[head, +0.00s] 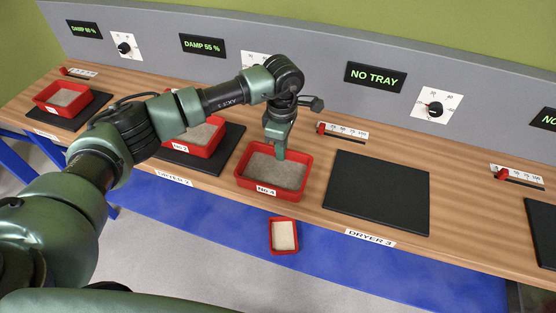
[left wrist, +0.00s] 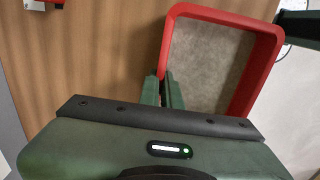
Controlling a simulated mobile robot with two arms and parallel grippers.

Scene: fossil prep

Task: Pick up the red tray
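A red tray labelled No.4 (head: 268,190), filled with grey grainy material, is at the bench's front part, between two black pads. It also shows in the left wrist view (left wrist: 262,88). My left gripper (head: 281,150) comes down on the tray's far wall. In the left wrist view its two fingers (left wrist: 163,90) are close together with the red wall between them, so it looks shut on the tray. I cannot tell whether the tray touches the bench. My right gripper is not clearly in view.
A red tray labelled No.2 (head: 205,149) sits on a pad to the left, another (head: 45,104) farther left. The Dryer 3 pad (head: 378,190) is empty, its display (head: 375,77) reading NO TRAY. A small red tray (head: 284,250) with cream contents shows below the bench edge.

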